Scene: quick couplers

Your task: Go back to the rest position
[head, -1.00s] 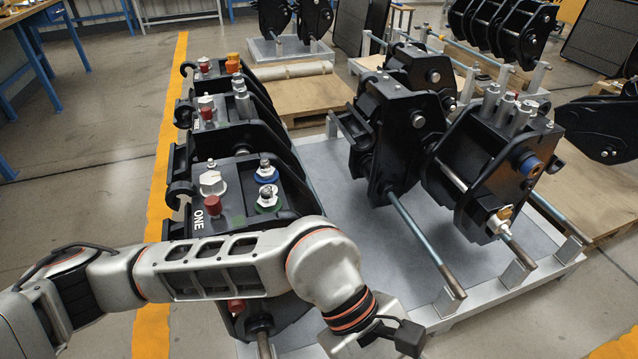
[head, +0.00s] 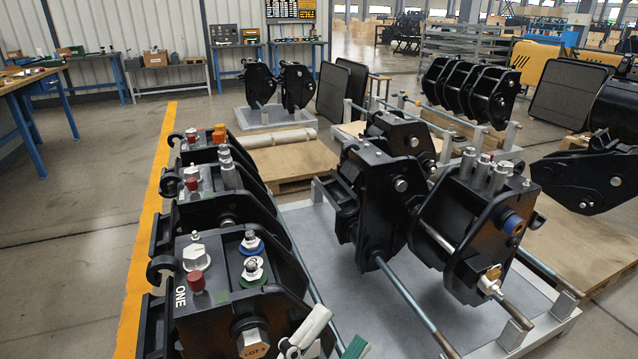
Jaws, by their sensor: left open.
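My left gripper (head: 338,335) shows only in part at the bottom edge, with a pale finger and a green-tipped finger spread apart and nothing seen between them. It is in front of the lower right side of the nearest black quick coupler (head: 222,305), marked ONE. That coupler carries a white knob, a red cap, and blue-ringed and green-ringed fittings on top. My right gripper is not in view.
More black couplers (head: 230,205) stand in a row behind. Two large couplers (head: 480,225) stand on a grey pallet frame (head: 395,318) with rods at right. A yellow floor line (head: 140,265) runs at left, with open floor beyond. Workbenches (head: 30,85) line the back left.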

